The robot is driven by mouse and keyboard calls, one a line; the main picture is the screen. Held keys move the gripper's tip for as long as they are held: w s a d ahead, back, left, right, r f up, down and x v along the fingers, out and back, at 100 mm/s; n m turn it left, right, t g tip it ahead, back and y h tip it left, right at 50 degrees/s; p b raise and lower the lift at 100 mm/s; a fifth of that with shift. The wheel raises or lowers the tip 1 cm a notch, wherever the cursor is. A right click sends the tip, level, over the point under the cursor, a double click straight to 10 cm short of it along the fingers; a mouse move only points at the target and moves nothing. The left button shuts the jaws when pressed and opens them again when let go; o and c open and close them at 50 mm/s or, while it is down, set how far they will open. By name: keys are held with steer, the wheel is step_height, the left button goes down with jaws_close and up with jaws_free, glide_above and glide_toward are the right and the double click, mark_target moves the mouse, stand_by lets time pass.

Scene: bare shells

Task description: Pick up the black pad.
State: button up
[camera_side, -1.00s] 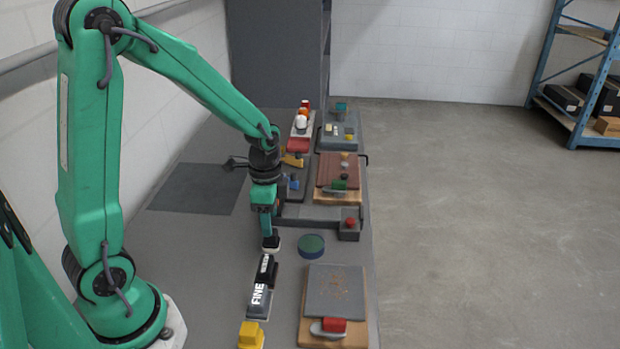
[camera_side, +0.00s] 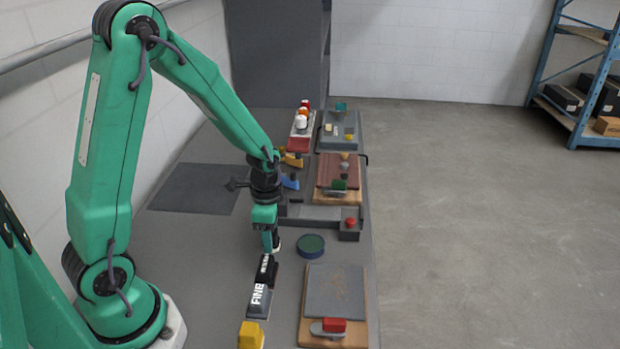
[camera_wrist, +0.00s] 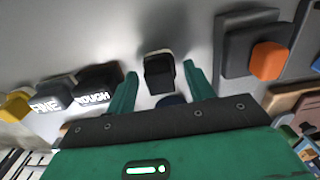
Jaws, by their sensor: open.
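A small black pad with a pale base (camera_wrist: 159,73) shows in the wrist view between my gripper's two green fingers (camera_wrist: 161,69). The fingers stand apart, one on each side of it, and I see no contact. In the side view my gripper (camera_side: 271,246) points down over the grey table, and the pad is mostly hidden behind it; a pale edge (camera_side: 277,243) shows at its right. A black block lettered ROUGH (camera_wrist: 97,90) lies left of the fingers in the wrist view, and just in front of my gripper in the side view (camera_side: 265,270).
A grey block lettered FINE (camera_side: 259,299) and a yellow block (camera_side: 251,336) continue the row toward the camera. A round blue-green tin (camera_side: 311,245) stands to the right. A grey box with a red button (camera_side: 349,232) is behind it. A wooden board with a grey plate (camera_side: 335,290) lies at front right.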

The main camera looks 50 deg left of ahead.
steer(key=c, duration=1.1)
steer(key=shift+r, duration=0.7)
step_height(320, 180, up, 3)
steer(key=shift+f, duration=0.1)
steer(key=s+d+r, duration=0.1)
steer(key=d+r, duration=0.1)
steer(key=d, duration=0.1)
steer(key=s+d+r, duration=0.2)
steer(key=d, duration=0.2)
steer(key=s+d+r, duration=0.1)
steer(key=d+r, duration=0.2)
steer(key=shift+s+d, duration=0.25)
steer(key=shift+d, duration=0.1)
